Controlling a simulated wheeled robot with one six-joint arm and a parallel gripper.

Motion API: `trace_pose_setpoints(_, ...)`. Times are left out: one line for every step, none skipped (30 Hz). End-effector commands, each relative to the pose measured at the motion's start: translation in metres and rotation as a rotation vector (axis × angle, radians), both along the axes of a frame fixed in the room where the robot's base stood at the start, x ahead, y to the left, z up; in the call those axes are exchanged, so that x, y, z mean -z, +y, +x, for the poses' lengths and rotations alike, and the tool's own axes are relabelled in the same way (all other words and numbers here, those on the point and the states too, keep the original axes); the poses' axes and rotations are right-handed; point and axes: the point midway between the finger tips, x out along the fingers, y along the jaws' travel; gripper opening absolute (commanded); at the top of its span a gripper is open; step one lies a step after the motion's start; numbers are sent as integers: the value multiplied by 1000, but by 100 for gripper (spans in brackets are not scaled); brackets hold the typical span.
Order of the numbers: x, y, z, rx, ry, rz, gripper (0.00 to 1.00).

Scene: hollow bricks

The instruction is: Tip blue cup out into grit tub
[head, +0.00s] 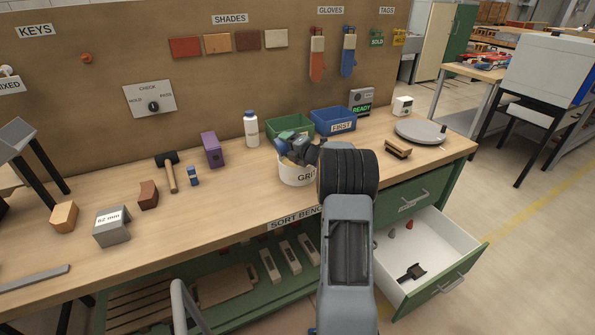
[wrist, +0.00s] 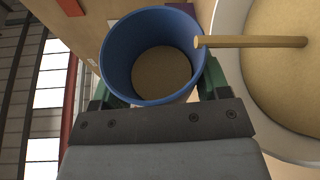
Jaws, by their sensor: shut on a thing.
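The blue cup (wrist: 117,52) is between the green fingers of my gripper (wrist: 157,82), which is shut on it. Its mouth faces the wrist camera, and a tan, grainy-looking surface shows deep inside. In the head view my gripper (head: 297,149) is above the grit tub (head: 291,173), and the cup (head: 281,144) shows only in part at its left. The tub is white and round. In the wrist view its pale rim (wrist: 232,32) curves at the right around tan grit, beside the cup. I cannot tell the cup's exact tilt.
A wooden rod (wrist: 255,42) crosses the tub's rim in the wrist view. A green bin (head: 290,124) and a blue bin (head: 334,121) stand behind the tub. A white bottle (head: 251,128) and purple box (head: 211,149) stand left. The drawer (head: 440,240) is open below right.

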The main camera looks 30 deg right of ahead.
Motion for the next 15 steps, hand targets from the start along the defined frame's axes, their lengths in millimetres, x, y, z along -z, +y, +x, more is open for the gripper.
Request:
trace_pose_setpoints(-1,0,0,0,-1,-2,38)
trace_pose_setpoints(-1,0,0,0,-1,-2,38)
trace_pose_setpoints(-1,0,0,0,-1,-2,38)
trace_pose_setpoints(-1,0,0,0,-2,-3,38)
trace_pose_setpoints(-1,0,0,0,-2,-3,38)
trace_pose_setpoints(-1,0,0,0,-2,-3,38)
trace_pose_setpoints(-1,0,0,0,-2,-3,38)
trace_pose_setpoints(-1,0,0,0,-2,-3,38)
trace_pose_setpoints(-1,0,0,0,-1,-3,38)
trace_pose_setpoints(-1,0,0,0,-1,-3,38)
trace_pose_setpoints(-1,0,0,0,-1,-4,38)
trace_pose_setpoints(-1,0,0,0,-1,-1,38)
trace_pose_setpoints(-2,0,0,0,-3,9,38)
trace_pose_setpoints(-2,-1,0,1,-6,27,38)
trace_pose_setpoints(-3,-2,0,1,-11,57,38)
